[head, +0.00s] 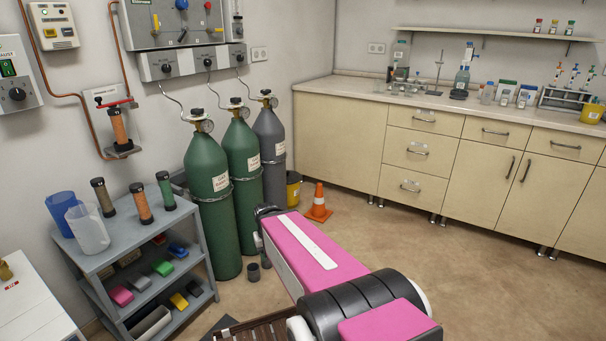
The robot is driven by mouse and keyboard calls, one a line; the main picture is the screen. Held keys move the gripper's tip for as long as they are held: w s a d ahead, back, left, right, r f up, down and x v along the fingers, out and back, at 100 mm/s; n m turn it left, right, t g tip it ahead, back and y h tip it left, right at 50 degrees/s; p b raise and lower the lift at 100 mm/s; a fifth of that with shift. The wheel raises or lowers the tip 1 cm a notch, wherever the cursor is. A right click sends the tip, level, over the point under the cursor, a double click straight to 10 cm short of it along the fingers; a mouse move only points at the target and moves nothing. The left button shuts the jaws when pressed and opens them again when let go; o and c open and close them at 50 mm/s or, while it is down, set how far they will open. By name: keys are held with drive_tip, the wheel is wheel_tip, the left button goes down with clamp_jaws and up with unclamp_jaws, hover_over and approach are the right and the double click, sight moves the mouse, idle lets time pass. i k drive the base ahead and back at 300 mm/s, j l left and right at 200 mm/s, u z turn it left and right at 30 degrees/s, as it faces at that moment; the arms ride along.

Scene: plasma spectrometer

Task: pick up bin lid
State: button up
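A small yellow bin (293,190) with a dark top stands on the floor, right of the grey gas cylinder. I cannot tell whether its dark top is a lid or an open mouth. A yellow tub (592,113) stands on the counter at the far right, cut by the picture's edge; its top is too small to read clearly. My pink, white and black arm reaches from the bottom right toward the cylinders. My gripper's fingers do not show, so I cannot see what they hold.
Two green gas cylinders (209,195) and a grey one (271,150) stand along the wall. An orange cone (318,203) stands near the yellow bin. A grey shelf cart (122,240) is at left. Floor is clear before the cabinets (420,155).

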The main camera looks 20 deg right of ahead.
sight(293, 177)
drive_tip(key=i+l+z, duration=0.3)
drive_tip(key=i+l, duration=0.65)
drive_tip(key=i+l+z, duration=0.25)
drive_tip(key=i, duration=0.7)
drive_tip(key=i+z, duration=0.2)
drive_tip(key=i, duration=0.75)
